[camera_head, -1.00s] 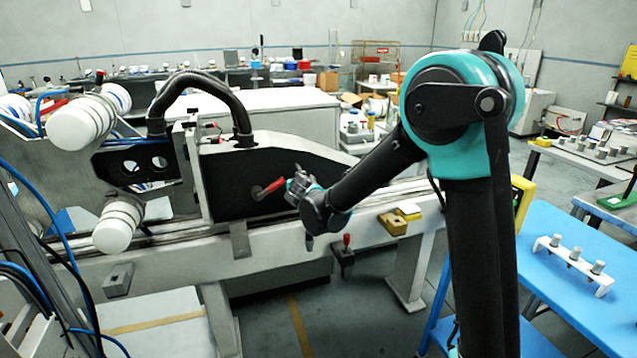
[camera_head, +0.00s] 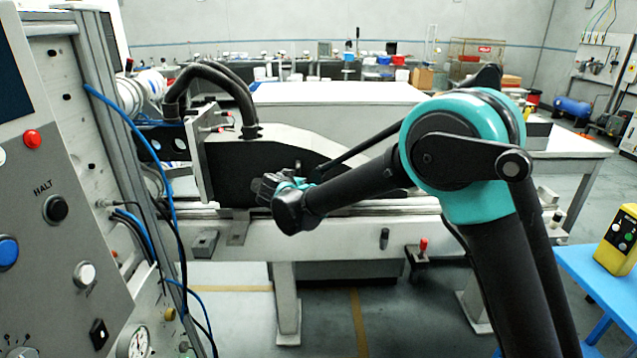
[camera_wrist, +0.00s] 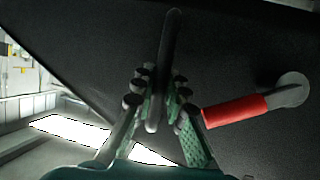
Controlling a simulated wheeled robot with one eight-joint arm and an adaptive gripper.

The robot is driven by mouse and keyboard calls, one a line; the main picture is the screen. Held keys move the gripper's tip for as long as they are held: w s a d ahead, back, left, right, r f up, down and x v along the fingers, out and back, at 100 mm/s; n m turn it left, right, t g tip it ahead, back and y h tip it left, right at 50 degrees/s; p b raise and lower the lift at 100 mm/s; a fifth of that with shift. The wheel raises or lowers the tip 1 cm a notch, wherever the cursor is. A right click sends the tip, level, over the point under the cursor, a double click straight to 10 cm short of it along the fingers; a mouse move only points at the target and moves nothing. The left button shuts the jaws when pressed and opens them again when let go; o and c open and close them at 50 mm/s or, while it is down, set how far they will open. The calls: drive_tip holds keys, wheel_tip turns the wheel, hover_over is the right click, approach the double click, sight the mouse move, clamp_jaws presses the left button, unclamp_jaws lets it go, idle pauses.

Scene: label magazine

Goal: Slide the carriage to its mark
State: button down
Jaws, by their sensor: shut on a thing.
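The carriage (camera_head: 235,173), black-sided with a pale upright plate and hoses on top, sits on the long pale rail. In the wrist view its dark side panel (camera_wrist: 230,60) fills most of the picture. My gripper (camera_head: 272,187) is at the carriage's near side. In the wrist view my fingers (camera_wrist: 158,97) are shut around a dark upright bar handle (camera_wrist: 170,45) on that panel. A red-gripped lever (camera_wrist: 235,110) sticks out just right of my fingers; the head view hides it. I cannot pick out the mark.
A grey block (camera_head: 205,243) on the rail's front is close left of the carriage's hanging bracket (camera_head: 238,228). A red-knobbed clamp (camera_head: 423,245) hangs under the rail to the right. A control panel (camera_head: 60,170) with hoses stands close at left, a blue table (camera_head: 597,280) at right.

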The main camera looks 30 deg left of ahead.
sight(259, 183)
drive_tip(key=s+a, duration=0.2)
drive_tip(key=a, duration=0.1)
drive_tip(key=s+a, duration=0.2)
drive_tip(key=a, duration=0.2)
drive_tip(key=s+a, duration=0.2)
drive_tip(key=a, duration=0.1)
drive_tip(key=shift+a+f, duration=0.1)
drive_tip(key=shift+a, duration=0.15)
drive_tip(key=shift+w+d, duration=0.15)
drive_tip(key=shift+d, duration=0.15)
drive_tip(key=c, duration=1.5)
unclamp_jaws()
drive_tip(key=shift+a, duration=0.2)
drive_tip(key=shift+c, duration=0.2)
drive_tip(key=shift+s+a, duration=0.15)
drive_tip(key=shift+s, duration=0.1)
drive_tip(key=shift+s+a, duration=0.1)
drive_tip(key=shift+s, duration=0.05)
drive_tip(key=v, duration=1.2)
drive_tip(key=shift+d, duration=0.25)
